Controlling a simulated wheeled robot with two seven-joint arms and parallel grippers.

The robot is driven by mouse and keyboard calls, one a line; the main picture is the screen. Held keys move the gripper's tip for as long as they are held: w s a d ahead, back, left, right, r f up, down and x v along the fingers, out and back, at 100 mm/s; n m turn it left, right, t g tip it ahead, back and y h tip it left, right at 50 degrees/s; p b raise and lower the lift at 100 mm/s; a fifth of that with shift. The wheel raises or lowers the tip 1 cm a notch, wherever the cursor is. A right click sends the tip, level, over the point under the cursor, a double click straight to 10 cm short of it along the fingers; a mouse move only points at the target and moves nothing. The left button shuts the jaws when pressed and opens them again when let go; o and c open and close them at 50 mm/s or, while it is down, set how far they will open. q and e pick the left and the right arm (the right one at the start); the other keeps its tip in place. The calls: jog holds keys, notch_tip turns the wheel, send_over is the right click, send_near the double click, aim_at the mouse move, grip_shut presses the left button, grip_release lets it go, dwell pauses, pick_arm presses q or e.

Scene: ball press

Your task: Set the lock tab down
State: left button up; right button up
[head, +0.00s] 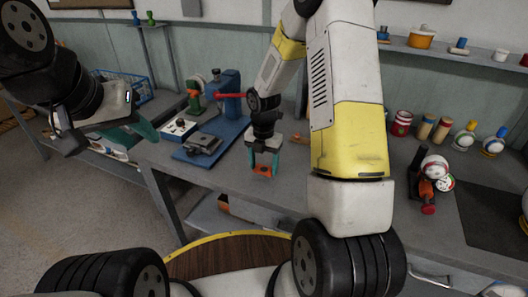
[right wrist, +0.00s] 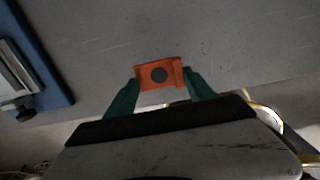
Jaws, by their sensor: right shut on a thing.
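The lock tab (right wrist: 153,75) is a small orange piece with a dark round spot, held between the teal fingers of my right gripper (right wrist: 160,88) in the right wrist view. In the head view the orange lock tab (head: 262,171) shows at the tips of the right gripper (head: 263,165), over the grey bench (head: 215,163) near its front edge. I cannot tell whether the tab touches the bench. My left gripper (head: 150,130) is at the far left, off the bench's left end, with a teal finger showing. Its opening cannot be made out.
A blue press (head: 228,95) with a red handle stands on a blue base left of the right gripper; its base edge (right wrist: 50,60) shows in the right wrist view. Several cans and balls, including a red-striped can (head: 401,123), stand on the right. Bench around the tab is clear.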

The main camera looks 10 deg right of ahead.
jog(key=w+d, duration=0.3)
jog(key=shift+f, duration=1.95)
jog(key=o, duration=1.3)
jog(key=shift+f, duration=0.15)
